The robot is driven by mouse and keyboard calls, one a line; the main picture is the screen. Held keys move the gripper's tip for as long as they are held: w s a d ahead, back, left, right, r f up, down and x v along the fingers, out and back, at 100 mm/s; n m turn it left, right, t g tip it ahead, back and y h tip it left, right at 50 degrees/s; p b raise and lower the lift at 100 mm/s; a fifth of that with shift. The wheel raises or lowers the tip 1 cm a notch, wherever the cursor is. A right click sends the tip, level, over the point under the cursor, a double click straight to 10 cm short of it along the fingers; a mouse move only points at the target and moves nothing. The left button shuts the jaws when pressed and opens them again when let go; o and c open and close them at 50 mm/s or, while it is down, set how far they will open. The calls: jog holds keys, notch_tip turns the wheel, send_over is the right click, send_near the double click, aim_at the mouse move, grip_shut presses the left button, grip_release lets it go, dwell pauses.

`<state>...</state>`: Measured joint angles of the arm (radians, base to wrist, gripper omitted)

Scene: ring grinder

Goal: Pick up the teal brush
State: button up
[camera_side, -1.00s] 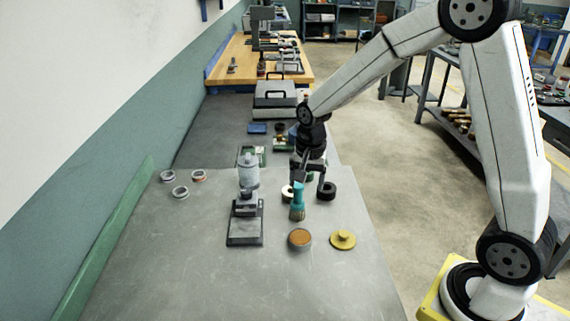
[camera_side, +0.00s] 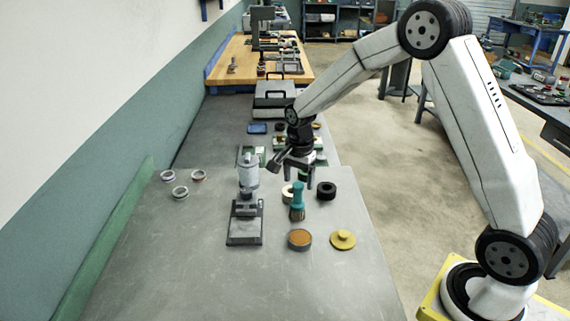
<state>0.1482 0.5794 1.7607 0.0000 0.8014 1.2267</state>
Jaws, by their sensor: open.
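The teal brush (camera_side: 298,197) stands upright on the grey table, with its teal handle up and its brown bristles down. My gripper (camera_side: 297,179) is open and empty. It hangs just behind and above the brush, and its fingers look apart from the handle. The exact gap in depth is hard to tell from this side view.
The ring grinder (camera_side: 246,200) stands left of the brush. A black ring (camera_side: 326,190) is to the right, and a pale ring (camera_side: 287,192) is close behind.

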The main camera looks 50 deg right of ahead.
aim_at(298, 194)
jog(key=shift+f, duration=2.65)
grip_shut()
